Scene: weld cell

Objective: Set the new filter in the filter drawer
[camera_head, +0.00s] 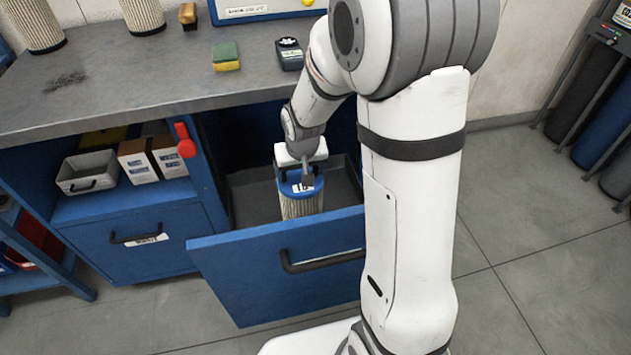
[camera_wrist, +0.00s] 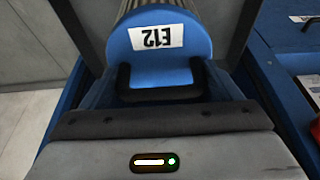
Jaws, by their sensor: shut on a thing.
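The new filter (camera_head: 302,207) is a pleated white cartridge with a blue cap. It stands upright in the open filter drawer (camera_head: 262,262), which has a blue front, a dark handle and a grey inside. My gripper (camera_head: 303,176) reaches down into the drawer from above and is shut on the cap. In the wrist view the blue cap of the filter (camera_wrist: 160,66) carries a white label reading E12, upside down, with my gripper (camera_wrist: 160,80) around its near part. Whether the filter's bottom touches the drawer floor is hidden by the drawer front.
A grey bench top (camera_head: 150,72) lies above the drawer, with two used-looking filters, a sponge (camera_head: 226,57) and a small dark device (camera_head: 289,54). A red lever (camera_head: 185,140) sticks out left of the drawer. Grey bin (camera_head: 88,173) and boxes fill a shelf. Gas cylinders stand at right.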

